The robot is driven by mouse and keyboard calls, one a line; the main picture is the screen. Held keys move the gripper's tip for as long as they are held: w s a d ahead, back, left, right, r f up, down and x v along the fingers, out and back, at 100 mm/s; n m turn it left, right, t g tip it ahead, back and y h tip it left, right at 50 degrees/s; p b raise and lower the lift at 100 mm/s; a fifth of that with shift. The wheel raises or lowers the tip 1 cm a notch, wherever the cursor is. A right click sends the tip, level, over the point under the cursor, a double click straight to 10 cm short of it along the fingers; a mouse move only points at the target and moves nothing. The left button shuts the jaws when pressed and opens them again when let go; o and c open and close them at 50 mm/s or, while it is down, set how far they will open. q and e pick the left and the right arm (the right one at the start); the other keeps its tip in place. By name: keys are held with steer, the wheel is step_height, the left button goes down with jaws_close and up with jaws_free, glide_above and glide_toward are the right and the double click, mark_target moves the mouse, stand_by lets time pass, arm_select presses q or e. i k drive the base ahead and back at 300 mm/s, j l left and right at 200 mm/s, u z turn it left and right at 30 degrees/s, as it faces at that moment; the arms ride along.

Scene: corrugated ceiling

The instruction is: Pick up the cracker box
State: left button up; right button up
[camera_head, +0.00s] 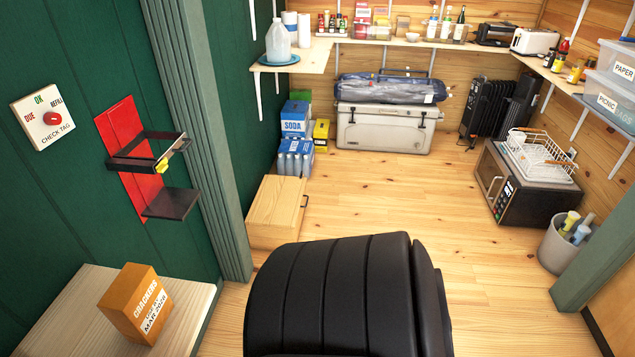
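The cracker box (133,306) is an orange carton with the word CRACKERS and a white date label. It stands upright on a light wooden surface (82,313) at the lower left, close to the green wall. Nothing touches the box apart from that surface. Neither of my grippers shows in the head view.
A red wall bracket with a dark metal holder (150,165) juts out above the box, beside a dial panel (43,118). A black padded form (340,297) fills the bottom centre. A wooden crate (277,210) stands beyond it. The middle floor (415,205) is clear.

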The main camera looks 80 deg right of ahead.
mark_target(137, 304)
steer(key=z, duration=1.25)
